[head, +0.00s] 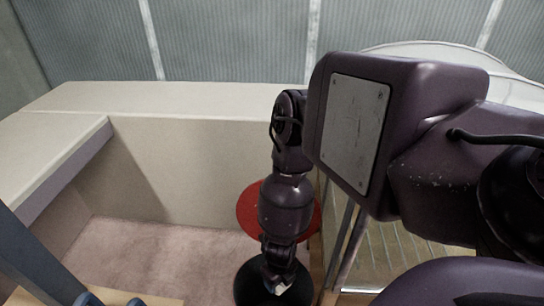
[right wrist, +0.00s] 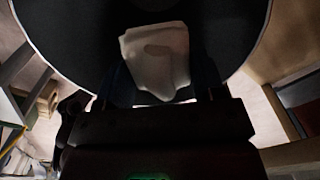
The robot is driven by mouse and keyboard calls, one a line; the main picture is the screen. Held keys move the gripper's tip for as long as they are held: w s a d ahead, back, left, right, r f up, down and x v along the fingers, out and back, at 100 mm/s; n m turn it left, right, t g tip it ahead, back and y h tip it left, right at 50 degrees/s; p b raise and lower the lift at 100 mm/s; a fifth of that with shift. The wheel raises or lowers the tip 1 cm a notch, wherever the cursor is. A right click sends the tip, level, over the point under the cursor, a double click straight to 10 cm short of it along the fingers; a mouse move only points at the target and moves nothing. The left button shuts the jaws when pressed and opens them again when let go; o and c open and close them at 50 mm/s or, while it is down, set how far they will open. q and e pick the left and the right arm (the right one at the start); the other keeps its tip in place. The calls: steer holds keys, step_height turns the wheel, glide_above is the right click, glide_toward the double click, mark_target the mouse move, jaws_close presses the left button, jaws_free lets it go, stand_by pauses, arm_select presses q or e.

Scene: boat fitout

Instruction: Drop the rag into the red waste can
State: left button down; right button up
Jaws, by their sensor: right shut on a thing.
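The red waste can (head: 249,210) shows as a round red shape on the floor side of the cabin, partly hidden behind my right arm. A dark round shape (head: 247,283) lies below it at the bottom of the head view; a large dark disc (right wrist: 80,40) with a pale rim fills the top of the right wrist view, and I cannot tell for sure whether it is the can's mouth. My right gripper (right wrist: 160,90) is shut on the pale rag (right wrist: 158,62), which shows against that disc. A small white bit of rag (head: 283,287) shows in the head view. My left gripper is out of view.
A cream bench (head: 190,100) runs along the back and left. Pinkish carpet (head: 165,260) left of the can is clear. A wooden edge and a striped panel (head: 400,255) stand close on the right. A blue-grey post (head: 35,265) is at lower left.

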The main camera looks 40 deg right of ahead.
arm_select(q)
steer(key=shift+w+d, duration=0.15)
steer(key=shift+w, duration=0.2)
arm_select(e)
steer(key=shift+f, duration=0.45)
steer(key=o, duration=1)
steer(key=shift+c, duration=0.2)
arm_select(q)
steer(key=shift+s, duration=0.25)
arm_select(e)
steer(key=r+p, duration=0.1)
steer(key=r, duration=0.3)
steer(key=shift+w+r, duration=0.15)
steer(key=shift+w, duration=0.05)
step_height(320, 180, up, 6)
steer(key=shift+s+p, duration=0.1)
steer(key=shift+p, duration=0.55)
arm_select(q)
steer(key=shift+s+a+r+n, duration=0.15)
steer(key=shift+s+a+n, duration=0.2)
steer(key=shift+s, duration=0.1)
arm_select(e)
steer(key=shift+s+r, duration=0.1)
steer(key=shift+r, duration=0.2)
